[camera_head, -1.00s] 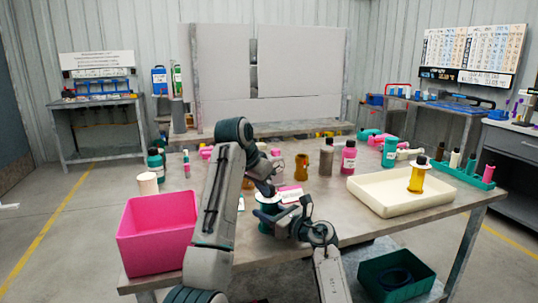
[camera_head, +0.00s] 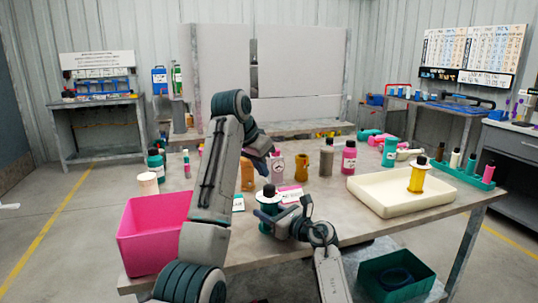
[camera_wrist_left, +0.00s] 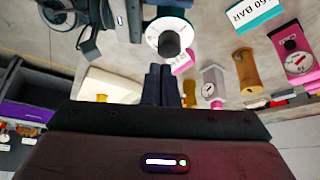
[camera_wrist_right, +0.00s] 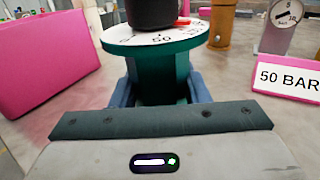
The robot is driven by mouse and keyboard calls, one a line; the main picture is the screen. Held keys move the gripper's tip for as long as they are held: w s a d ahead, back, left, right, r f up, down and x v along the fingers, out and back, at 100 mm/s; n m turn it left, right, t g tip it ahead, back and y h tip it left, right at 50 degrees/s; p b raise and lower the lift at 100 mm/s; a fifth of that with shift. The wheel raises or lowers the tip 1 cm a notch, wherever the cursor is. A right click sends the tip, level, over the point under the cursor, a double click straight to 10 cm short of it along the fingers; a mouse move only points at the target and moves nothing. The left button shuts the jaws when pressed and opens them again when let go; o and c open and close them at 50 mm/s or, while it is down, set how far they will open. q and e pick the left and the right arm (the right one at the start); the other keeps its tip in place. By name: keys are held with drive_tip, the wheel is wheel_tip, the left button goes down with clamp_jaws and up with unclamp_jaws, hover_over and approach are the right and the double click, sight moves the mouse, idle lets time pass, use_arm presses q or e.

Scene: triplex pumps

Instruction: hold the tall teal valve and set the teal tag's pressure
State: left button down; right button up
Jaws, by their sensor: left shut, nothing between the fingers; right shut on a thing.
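The tall teal valve (camera_head: 268,206) stands upright on the table with a white dial (camera_wrist_right: 155,41) and black knob (camera_wrist_left: 169,45) on top. My right gripper (camera_head: 272,222) is shut around its teal body (camera_wrist_right: 158,76). My left gripper (camera_head: 264,166) is shut and empty, raised behind and above the valve, apart from it. Its closed fingers show in the left wrist view (camera_wrist_left: 160,85), near the dial's edge. The dial's pointer setting is not clear.
A pink-edged tag (camera_wrist_right: 288,78) reading 50 BAR stands close to the valve. Amber (camera_wrist_left: 246,70), grey (camera_wrist_left: 212,86) and pink (camera_wrist_left: 292,50) gauge valves stand nearby. A pink bin (camera_head: 155,235) is at the front left, a cream tray (camera_head: 405,205) at right.

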use_arm(q)
drive_tip(key=shift+w+a+f, duration=0.25)
drive_tip(key=shift+f, duration=0.75)
drive_tip(key=shift+w+a+f, duration=0.25)
drive_tip(key=shift+f, duration=0.75)
drive_tip(key=shift+w+a+f, duration=0.25)
drive_tip(key=shift+f, duration=0.75)
drive_tip(key=shift+w+d, duration=0.15)
drive_tip(key=shift+d, duration=0.1)
drive_tip(key=shift+s+d, duration=0.4)
drive_tip(key=shift+d, duration=0.05)
drive_tip(key=shift+s, duration=0.1)
drive_tip(key=shift+s+a, duration=0.2)
approach(267, 196)
drive_tip(key=shift+w+d+r, duration=0.55)
drive_tip(key=shift+w+r, duration=0.05)
